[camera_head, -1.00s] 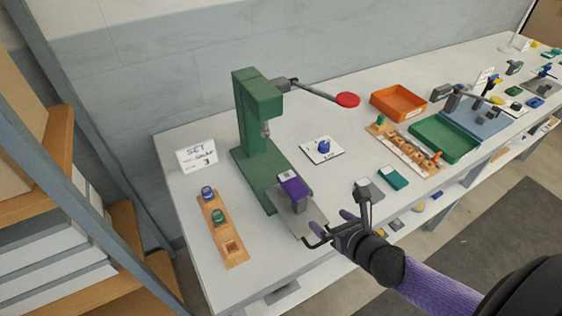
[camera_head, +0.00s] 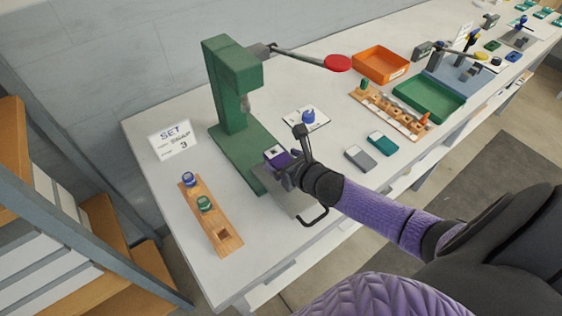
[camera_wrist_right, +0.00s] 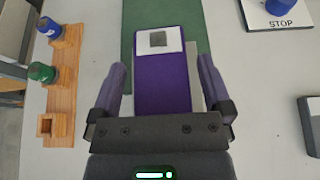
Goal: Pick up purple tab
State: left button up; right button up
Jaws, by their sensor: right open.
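The purple tab (camera_wrist_right: 161,84) has a white end with a grey square on it. In the right wrist view it lies between the two fingers of my right gripper (camera_wrist_right: 161,88), with a gap on each side. In the head view the tab (camera_head: 275,157) is by the green press (camera_head: 233,90), partly hidden by my right gripper (camera_head: 286,170). My right gripper is open around the tab. A grey plate (camera_head: 293,197) lies under the gripper. My left gripper is not in view.
A wooden strip (camera_head: 221,232) with a blue and a green piece lies to the left. A blue-knobbed card (camera_head: 315,121) is behind the gripper. Grey (camera_head: 361,158) and teal (camera_head: 383,143) tabs lie to the right. The press lever with red knob (camera_head: 338,62) reaches over the table.

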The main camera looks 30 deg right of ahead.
jog(key=c, duration=1.3)
jog(key=shift+o, duration=0.2)
jog(key=shift+r, duration=0.15)
